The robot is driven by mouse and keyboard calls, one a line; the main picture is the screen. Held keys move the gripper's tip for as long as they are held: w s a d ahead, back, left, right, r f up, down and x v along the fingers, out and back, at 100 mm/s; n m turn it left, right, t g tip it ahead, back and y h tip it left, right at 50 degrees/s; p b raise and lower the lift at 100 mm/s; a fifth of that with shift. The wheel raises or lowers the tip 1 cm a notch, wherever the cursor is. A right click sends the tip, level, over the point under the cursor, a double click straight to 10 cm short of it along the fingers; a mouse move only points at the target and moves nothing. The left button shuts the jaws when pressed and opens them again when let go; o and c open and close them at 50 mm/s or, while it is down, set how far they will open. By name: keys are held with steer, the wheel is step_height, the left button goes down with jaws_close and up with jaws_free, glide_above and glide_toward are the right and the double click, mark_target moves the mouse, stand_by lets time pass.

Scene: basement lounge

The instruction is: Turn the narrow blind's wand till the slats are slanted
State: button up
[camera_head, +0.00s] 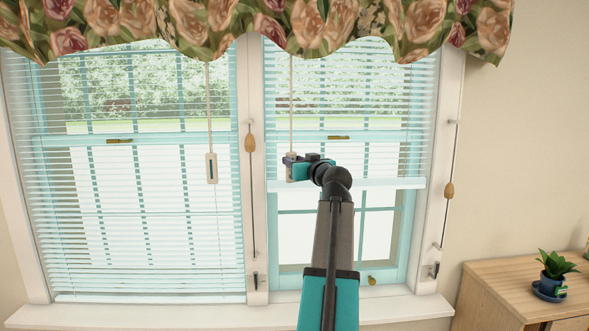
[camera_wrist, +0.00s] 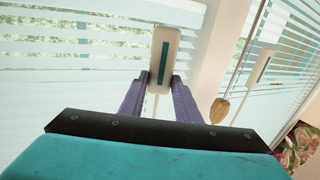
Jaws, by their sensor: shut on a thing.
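The narrow blind (camera_head: 345,184) hangs in the right window, its bottom rail about halfway down. Its slats show as thin lines, with the outdoors visible between them. Its wand (camera_head: 291,105) hangs down the blind's left side. My gripper (camera_head: 291,170) is shut on the pale handle at the wand's lower end, largely hiding it in the head view. In the wrist view, the handle (camera_wrist: 165,52) with its dark teal stripe stands between the two purple fingers of my gripper (camera_wrist: 162,84). The narrow blind's slats (camera_wrist: 70,75) lie behind it.
The wider blind (camera_head: 120,240) fills the left window, with its own wand handle (camera_head: 211,168). A cord with a wooden toggle (camera_head: 249,143) runs down the middle post; another toggle (camera_head: 449,190) hangs at right. A floral valance (camera_head: 300,25) crosses the top. A potted plant (camera_head: 554,268) stands on a cabinet (camera_head: 500,290).

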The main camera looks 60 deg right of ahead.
steer(key=shift+s+d+f+n+t+y+b, duration=0.15)
steer(key=shift+n+t+y+b, duration=0.3)
steer(key=shift+b, duration=0.55)
steer(key=shift+d+r+n+t+y+b, duration=0.2)
steer(key=shift+y+b, duration=0.35)
steer(key=shift+b, duration=0.4)
steer(key=shift+n+t+y+b, duration=0.35)
steer(key=shift+n+y+b, duration=0.4)
steer(key=shift+b, duration=0.45)
steer(key=o, duration=1)
steer(key=shift+y, duration=0.25)
steer(key=shift+o, duration=0.2)
steer(key=shift+s+a, duration=0.1)
steer(key=shift+s, duration=0.1)
steer(key=v, duration=1.3)
steer(key=shift+s+a, duration=0.15)
steer(key=shift+s, duration=0.1)
